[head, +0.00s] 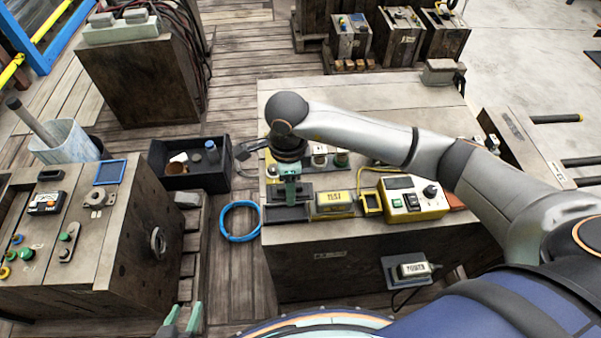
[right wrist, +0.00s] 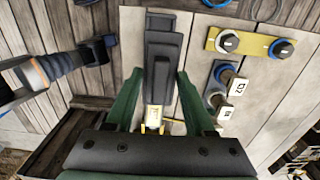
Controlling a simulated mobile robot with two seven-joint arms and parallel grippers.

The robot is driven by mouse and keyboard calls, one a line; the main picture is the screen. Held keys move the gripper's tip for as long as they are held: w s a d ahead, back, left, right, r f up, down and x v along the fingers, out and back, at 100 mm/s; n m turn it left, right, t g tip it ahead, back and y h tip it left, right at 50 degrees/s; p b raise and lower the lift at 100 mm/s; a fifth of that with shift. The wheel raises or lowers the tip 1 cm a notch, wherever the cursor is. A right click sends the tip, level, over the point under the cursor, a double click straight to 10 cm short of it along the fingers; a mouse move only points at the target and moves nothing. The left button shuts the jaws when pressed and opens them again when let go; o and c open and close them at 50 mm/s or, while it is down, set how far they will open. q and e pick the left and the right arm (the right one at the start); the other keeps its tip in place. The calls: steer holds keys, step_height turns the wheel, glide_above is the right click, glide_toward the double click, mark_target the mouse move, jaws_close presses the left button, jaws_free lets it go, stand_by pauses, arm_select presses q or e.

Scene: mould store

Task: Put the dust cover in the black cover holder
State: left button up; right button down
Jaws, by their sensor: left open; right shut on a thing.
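My right gripper (head: 291,196) reaches down over the front left of the wooden bench. It is shut on a dark piece, which looks like the dust cover (right wrist: 160,75); this lies between the green fingers (right wrist: 160,88) in the right wrist view. A black holder (head: 285,215) lies at the bench's front left edge, close under the gripper; it looks like the cover holder. The gripper partly hides both, so I cannot tell whether the cover touches the holder. My left gripper (head: 184,317) is open and empty at the bottom of the head view.
A yellow labelled box (head: 336,203) stands just right of the gripper, then a yellow control unit (head: 413,199). Knobs and labelled blocks sit behind. A blue ring (head: 240,221) lies left of the bench, near a black crate (head: 189,181). The bench's back is mostly clear.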

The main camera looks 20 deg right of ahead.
mark_target(284, 194)
steer(key=shift+a+f, duration=0.3)
steer(key=shift+a, duration=0.45)
steer(key=shift+f+b, duration=1.45)
steer(key=shift+f, duration=0.75)
arm_select(q)
steer(key=shift+s+a+f+b, duration=0.15)
steer(key=shift+f+b, duration=0.1)
steer(key=shift+f, duration=0.7)
steer(key=shift+a+f+b, duration=0.15)
steer(key=shift+f+b, duration=0.1)
steer(key=shift+f, duration=0.65)
arm_select(e)
steer(key=shift+f, duration=0.5)
arm_select(q)
steer(key=shift+f+b, duration=0.4)
steer(key=shift+b, duration=0.05)
arm_select(e)
steer(key=shift+f, duration=0.15)
arm_select(q)
steer(key=shift+f+b, duration=0.3)
steer(key=shift+f, duration=0.05)
arm_select(e)
steer(key=shift+f, duration=0.3)
arm_select(q)
steer(key=shift+f+b, duration=0.4)
arm_select(e)
steer(key=shift+d+f, duration=0.1)
steer(key=shift+f, duration=0.2)
jaws_free()
